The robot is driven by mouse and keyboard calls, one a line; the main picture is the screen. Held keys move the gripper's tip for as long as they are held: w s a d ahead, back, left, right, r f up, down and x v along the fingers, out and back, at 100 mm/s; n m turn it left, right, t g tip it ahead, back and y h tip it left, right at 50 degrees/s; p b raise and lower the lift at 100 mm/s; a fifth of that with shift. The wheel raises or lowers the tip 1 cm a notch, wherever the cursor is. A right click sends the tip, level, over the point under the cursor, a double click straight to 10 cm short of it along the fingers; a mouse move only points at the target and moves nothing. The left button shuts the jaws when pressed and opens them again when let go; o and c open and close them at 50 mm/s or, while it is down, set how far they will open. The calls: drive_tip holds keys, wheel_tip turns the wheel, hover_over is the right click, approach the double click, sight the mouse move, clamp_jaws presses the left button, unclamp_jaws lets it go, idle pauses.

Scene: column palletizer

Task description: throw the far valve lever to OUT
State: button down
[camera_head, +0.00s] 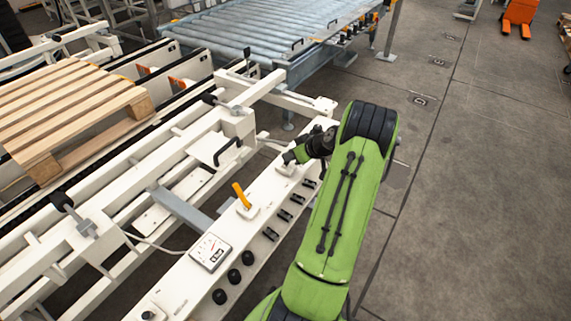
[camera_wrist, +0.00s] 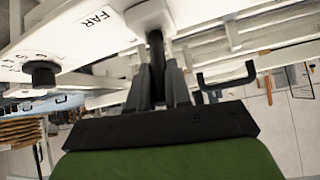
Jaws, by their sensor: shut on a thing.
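The far valve lever (camera_wrist: 156,46) is a dark upright bar in the wrist view. It rises from a white mount beside the printed word FAR. My gripper (camera_wrist: 157,78) is shut on it, with one grey finger on each side. In the head view my gripper (camera_head: 297,155) is at the far end of the white control panel (camera_head: 185,284), over a small white lever base (camera_head: 285,169). There the lever itself is mostly hidden by my gripper and wrist. I cannot read an OUT mark in either view.
An orange-handled lever (camera_head: 241,196) stands nearer on the same panel, with a gauge (camera_head: 210,251), black knobs (camera_head: 234,276) and small black switches. A wooden pallet (camera_head: 65,112) lies on the white conveyor frame at left. Grey floor (camera_head: 480,200) is clear at right.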

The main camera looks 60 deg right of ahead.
drive_tip(key=shift+s+f+t+b, duration=0.25)
drive_tip(key=shift+f+t+b, duration=0.05)
drive_tip(key=shift+b, duration=0.05)
idle(0.3)
drive_tip(key=c, duration=1.1)
unclamp_jaws()
drive_tip(key=shift+r, duration=0.1)
drive_tip(key=p+v, duration=0.3)
drive_tip(key=v, duration=1.2)
drive_tip(key=shift+s+r+p, duration=0.25)
drive_tip(key=shift+p, duration=0.15)
